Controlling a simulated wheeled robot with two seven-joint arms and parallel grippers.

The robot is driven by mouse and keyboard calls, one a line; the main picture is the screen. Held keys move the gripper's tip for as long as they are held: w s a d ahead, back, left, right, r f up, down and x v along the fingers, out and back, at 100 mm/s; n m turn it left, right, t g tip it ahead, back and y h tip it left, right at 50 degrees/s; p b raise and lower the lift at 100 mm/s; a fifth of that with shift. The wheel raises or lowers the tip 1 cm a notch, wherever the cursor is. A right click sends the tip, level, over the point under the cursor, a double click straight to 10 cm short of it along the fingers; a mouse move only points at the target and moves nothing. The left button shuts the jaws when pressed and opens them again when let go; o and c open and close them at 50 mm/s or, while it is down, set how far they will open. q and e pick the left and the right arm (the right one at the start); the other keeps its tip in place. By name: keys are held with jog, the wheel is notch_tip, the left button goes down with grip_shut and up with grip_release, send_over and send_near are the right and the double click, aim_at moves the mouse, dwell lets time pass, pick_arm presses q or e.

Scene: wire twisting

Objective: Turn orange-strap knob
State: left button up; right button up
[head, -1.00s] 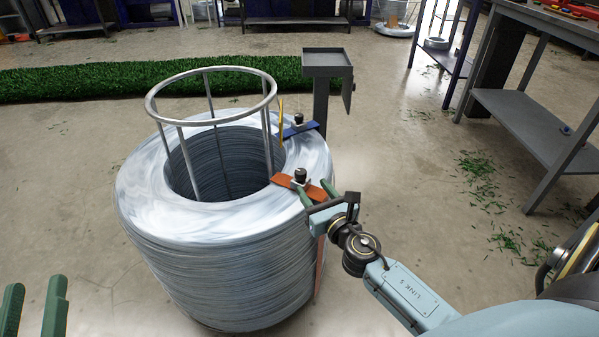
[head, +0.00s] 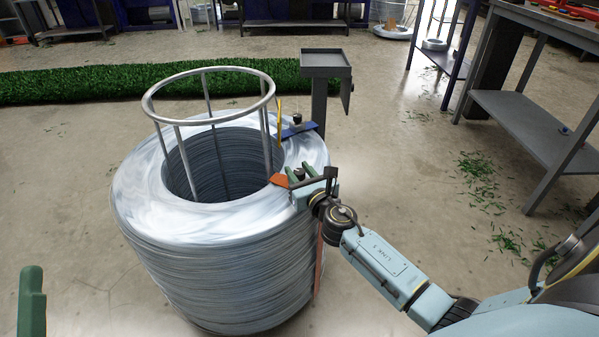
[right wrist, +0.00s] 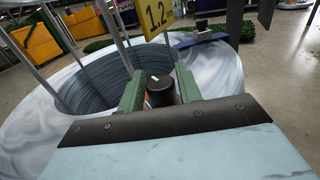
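A large coil of silver wire (head: 215,265) stands upright on the floor. An orange strap (head: 280,180) lies over its right rim and hangs down its side, with a black knob (head: 299,173) on top. In the right wrist view the knob (right wrist: 160,91) stands between the two green fingers of my right gripper (right wrist: 160,90). The fingers are apart, one on each side of the knob and close to it; I cannot tell whether they touch it. My left gripper (head: 32,300) shows only as a green finger at the lower left, away from the coil.
A blue strap (head: 298,130) with its own knob (head: 297,119) lies farther back on the coil. A metal ring frame (head: 268,92) rises from the coil's centre. A yellow tag (right wrist: 157,16) is near my right fingers. A grey stand (head: 326,62) is behind.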

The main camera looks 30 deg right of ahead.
jog(key=c, duration=0.6)
jog(key=shift+o, duration=0.2)
